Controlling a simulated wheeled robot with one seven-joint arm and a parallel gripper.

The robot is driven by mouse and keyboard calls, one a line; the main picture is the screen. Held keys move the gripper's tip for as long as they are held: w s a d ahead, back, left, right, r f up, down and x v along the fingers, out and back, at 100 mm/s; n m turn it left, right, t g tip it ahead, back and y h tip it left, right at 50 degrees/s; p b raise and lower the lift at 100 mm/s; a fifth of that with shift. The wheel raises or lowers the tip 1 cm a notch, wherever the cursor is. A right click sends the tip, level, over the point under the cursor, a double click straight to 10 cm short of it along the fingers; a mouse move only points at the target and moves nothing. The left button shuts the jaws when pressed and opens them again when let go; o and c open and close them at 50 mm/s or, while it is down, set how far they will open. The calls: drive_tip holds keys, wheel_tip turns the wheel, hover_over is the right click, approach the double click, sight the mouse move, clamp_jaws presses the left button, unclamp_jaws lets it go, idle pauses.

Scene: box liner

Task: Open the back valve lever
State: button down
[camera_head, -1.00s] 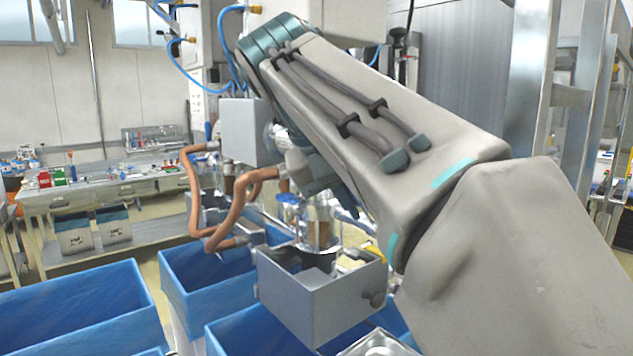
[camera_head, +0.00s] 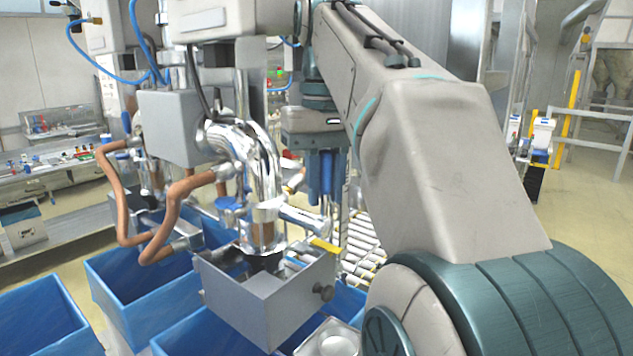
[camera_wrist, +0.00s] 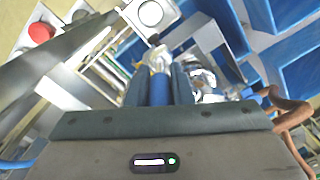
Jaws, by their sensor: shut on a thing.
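My gripper (camera_head: 322,198) points down right of the chrome valve pipe (camera_head: 258,160). In the wrist view its dark fingers (camera_wrist: 160,76) are closed around a blue rod-like handle (camera_wrist: 160,92), which appears to be a valve lever. Most of that handle is hidden between the fingers. The chrome pipe has a smaller blue handle (camera_head: 231,206) on its left side. A yellow-tipped lever (camera_head: 325,246) sticks out low on its right, below my fingers. The lower ends of my fingers stand close to the chrome fittings; whether they touch them I cannot tell.
A grey metal box (camera_head: 262,300) with a dark knob surrounds the pipe's foot. Blue crates (camera_head: 120,290) stand below and left. A roller rack (camera_head: 362,245) lies behind. Open floor shows at right.

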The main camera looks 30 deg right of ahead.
idle(0.4)
drive_tip(key=c, duration=1.3)
unclamp_jaws()
drive_tip(key=shift+w, duration=0.15)
